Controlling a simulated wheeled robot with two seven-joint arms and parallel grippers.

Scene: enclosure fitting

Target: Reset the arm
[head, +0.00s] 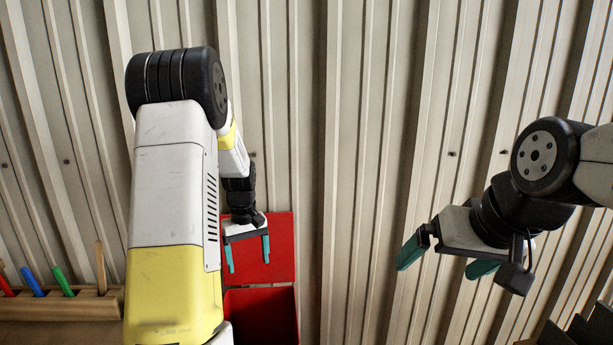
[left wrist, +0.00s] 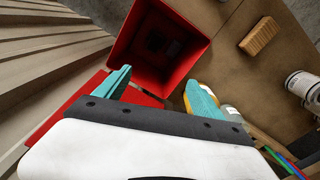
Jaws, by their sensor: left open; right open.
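My left gripper (head: 248,258) is open and empty, with its teal fingers pointing down in front of the raised red lid of a red box (head: 285,315). In the left wrist view the left gripper (left wrist: 157,92) is spread near the open mouth of the red box (left wrist: 122,52), with nothing between the fingers. The inside of the box is dark, and I cannot tell what is in it. My right gripper (head: 447,264) is open and empty, held up at the right in front of the corrugated wall. My left arm covers much of the middle left of the head view.
A wooden rack (head: 95,305) with coloured-handled tools stands at the lower left. In the left wrist view a wooden block or brush (left wrist: 259,36) and white cans (left wrist: 302,86) sit on the brown bench beside the box. The corrugated wall (head: 360,150) stands behind both arms.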

